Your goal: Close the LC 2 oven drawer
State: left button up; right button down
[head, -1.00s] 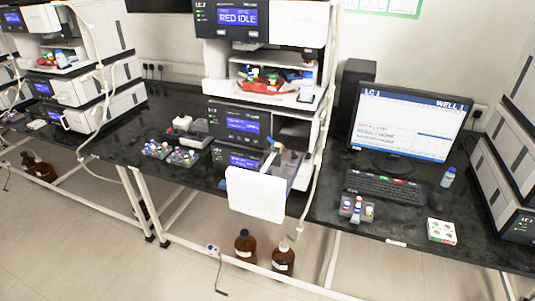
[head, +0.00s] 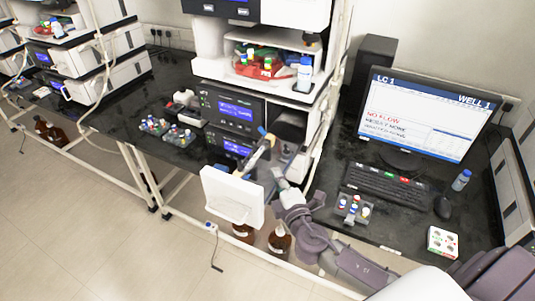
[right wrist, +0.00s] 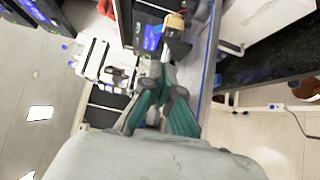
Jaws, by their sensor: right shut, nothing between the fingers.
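An oven drawer with a white front (head: 232,197) is pulled well out of the middle column stack, at the stack's lower part. I cannot read an LC 2 label on it. A slim column with a blue tip (head: 262,131) stands tilted above the open drawer. My right gripper (head: 279,174) is just right of the drawer, behind its front panel, shut and empty; whether it touches the drawer I cannot tell. In the right wrist view its teal fingers (right wrist: 166,88) are together, pointing at the dark fittings. My left gripper is out of view.
A monitor (head: 420,115), a keyboard (head: 386,185) and a vial rack (head: 353,208) stand on the black bench right of the stack. Brown bottles (head: 279,240) stand below the drawer. A small white box (head: 443,241) lies near the bench's right front.

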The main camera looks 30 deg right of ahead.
aim_at(268, 150)
jog(key=w, duration=0.3)
jog(key=w+d+p, duration=0.1)
jog(key=w, duration=0.2)
jog(key=shift+w+d+p, duration=0.2)
jog(key=shift+w+p, duration=0.05)
jog(key=shift+p, duration=0.05)
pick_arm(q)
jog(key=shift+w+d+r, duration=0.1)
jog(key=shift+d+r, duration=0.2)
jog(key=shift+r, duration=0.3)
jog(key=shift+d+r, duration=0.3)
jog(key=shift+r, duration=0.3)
pick_arm(e)
jog(key=shift+w+f, duration=0.1)
jog(key=shift+w, duration=0.6)
